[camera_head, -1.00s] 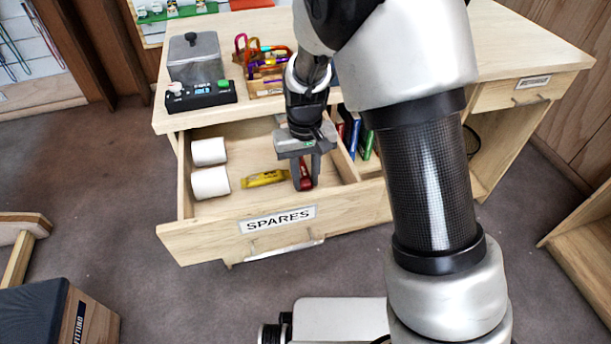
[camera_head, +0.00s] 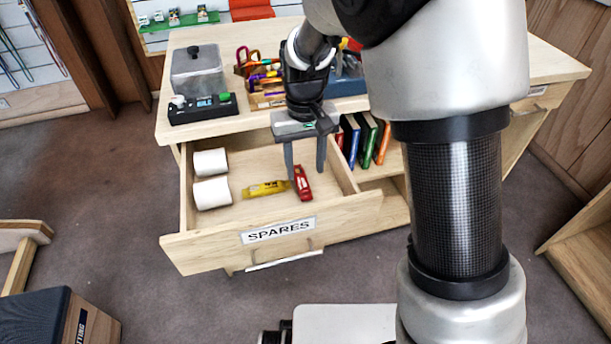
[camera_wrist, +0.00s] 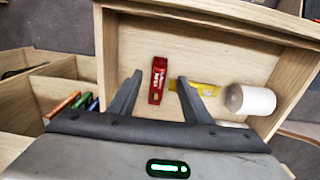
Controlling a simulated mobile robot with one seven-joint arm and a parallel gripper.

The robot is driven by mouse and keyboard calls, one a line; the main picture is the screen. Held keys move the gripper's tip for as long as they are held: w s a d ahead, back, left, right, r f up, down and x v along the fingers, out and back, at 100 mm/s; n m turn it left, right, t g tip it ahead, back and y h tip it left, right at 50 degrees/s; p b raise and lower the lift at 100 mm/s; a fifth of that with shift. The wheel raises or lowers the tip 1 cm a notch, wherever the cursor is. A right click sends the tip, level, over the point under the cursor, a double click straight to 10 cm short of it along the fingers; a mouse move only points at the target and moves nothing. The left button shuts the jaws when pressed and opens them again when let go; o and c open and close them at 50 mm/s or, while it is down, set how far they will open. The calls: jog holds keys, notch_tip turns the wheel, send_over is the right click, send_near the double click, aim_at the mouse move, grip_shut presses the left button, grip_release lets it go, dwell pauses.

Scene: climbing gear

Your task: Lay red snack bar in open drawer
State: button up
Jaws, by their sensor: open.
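The red snack bar (camera_head: 302,183) lies flat on the floor of the open drawer (camera_head: 270,236), near its right side. It also shows in the wrist view (camera_wrist: 157,81), ahead of the fingertips and between their lines. My gripper (camera_head: 306,175) is open and empty above the bar, its fingers apart and pointing down. The wrist view shows both fingertips (camera_wrist: 160,78) clear of the bar. The drawer front carries a label reading SPARES.
A yellow bar (camera_head: 265,189) lies left of the red one. Two white rolls (camera_head: 211,178) are at the drawer's left side. Books (camera_head: 364,140) stand in a shelf to the right.

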jog(key=s+d+r+m+t+y, duration=0.1)
jog(key=s+d+r, duration=0.3)
jog(key=r, duration=0.4)
jog(key=s+d+r+m+t, duration=0.1)
jog(key=s+d+r, duration=0.25)
jog(key=r, duration=0.45)
jog(key=s+d+r+m+t, duration=0.1)
jog(key=s+d+r+t, duration=0.2)
jog(key=s+d, duration=0.4)
jog(key=s, duration=0.4)
jog(key=shift+s+d+r+t+h, duration=0.2)
jog(key=shift+t+h, duration=0.1)
jog(key=shift+h, duration=0.1)
